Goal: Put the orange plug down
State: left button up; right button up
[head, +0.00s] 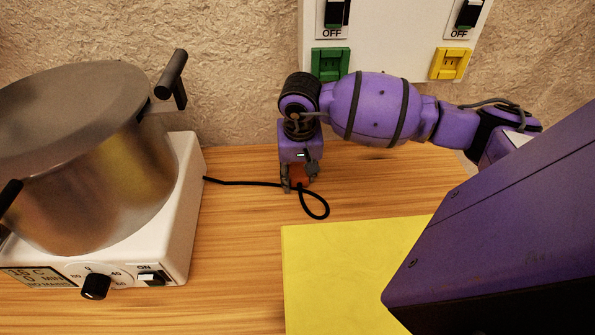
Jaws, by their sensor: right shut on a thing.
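My right gripper (300,184) points down at the wooden tabletop in front of the wall panel. It is shut on the orange plug (299,173), of which only a small part shows between the fingers. The plug is at or just above the table; I cannot tell whether it touches. A black cord (245,182) runs from the white cooker to the gripper and makes a loop on the table beside it. My left gripper is not in view.
A large metal pot (95,180) with a lid stands on the white cooker (185,190) at left. The wall panel (395,40) has a green socket (330,64), a yellow socket (451,64) and OFF switches. A yellow mat (345,270) lies in front. Bare wood (240,240) lies between cooker and mat.

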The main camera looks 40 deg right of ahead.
aim_at(299, 178)
jog(key=shift+f, duration=0.1)
jog(key=o, duration=1.3)
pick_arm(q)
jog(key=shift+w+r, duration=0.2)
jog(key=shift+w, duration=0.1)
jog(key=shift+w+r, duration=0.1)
pick_arm(e)
jog(key=shift+r+p, duration=0.3)
jog(key=shift+r, duration=0.2)
jog(key=shift+s+a+r, duration=0.15)
jog(key=shift+s+r, duration=0.1)
jog(key=shift+r, duration=1.8)
jog(key=shift+s+a+r, duration=0.2)
jog(key=shift+s+r, duration=0.05)
jog(key=shift+r, duration=1.75)
jog(key=shift+s+a+r, duration=0.15)
jog(key=shift+s+r, duration=0.1)
jog(key=shift+r, duration=1.8)
